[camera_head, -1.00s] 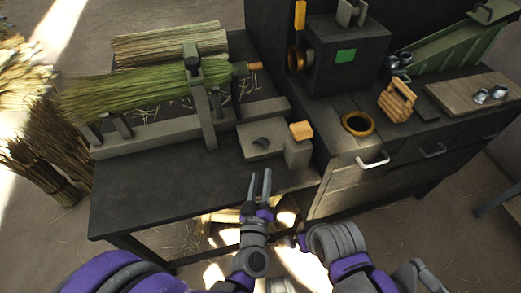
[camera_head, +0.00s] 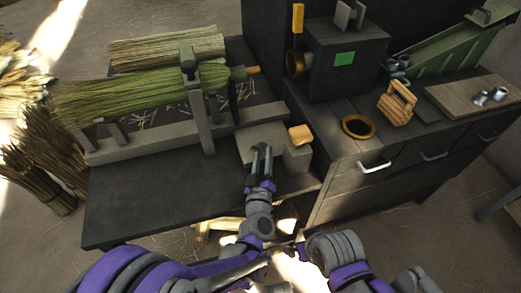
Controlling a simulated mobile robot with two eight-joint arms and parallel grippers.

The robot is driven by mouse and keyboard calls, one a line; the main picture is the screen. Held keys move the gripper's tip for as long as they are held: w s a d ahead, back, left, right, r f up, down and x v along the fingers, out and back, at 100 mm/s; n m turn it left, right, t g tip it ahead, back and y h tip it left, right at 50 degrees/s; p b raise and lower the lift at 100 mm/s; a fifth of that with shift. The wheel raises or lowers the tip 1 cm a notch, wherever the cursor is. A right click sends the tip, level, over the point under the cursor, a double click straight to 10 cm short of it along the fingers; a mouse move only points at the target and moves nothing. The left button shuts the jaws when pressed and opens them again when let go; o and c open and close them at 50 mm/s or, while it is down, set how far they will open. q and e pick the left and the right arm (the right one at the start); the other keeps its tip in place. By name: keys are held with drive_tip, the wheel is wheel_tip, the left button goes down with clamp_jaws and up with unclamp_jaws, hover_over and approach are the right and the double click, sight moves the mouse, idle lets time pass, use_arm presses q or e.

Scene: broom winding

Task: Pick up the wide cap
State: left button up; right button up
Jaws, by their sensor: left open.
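My left gripper (camera_head: 262,151) is open, its two narrow-set fingers pointing away from me over the grey block (camera_head: 249,137) at the right end of the near table. The small dark curved piece seen on this block earlier is now hidden behind the fingers; I cannot tell whether they touch it. Nothing in view is clearly marked as the wide cap. Small metal caps (camera_head: 489,96) lie on a wooden board at the far right. My right arm shows at the bottom, but its gripper is not in view.
An orange-topped post (camera_head: 300,135) stands just right of the fingers. A brass ring (camera_head: 358,126) and a slatted wooden piece (camera_head: 397,103) are on the right bench. The near table's front left (camera_head: 150,200) is clear.

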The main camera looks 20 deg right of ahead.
use_arm(q)
clamp_jaws()
idle(0.4)
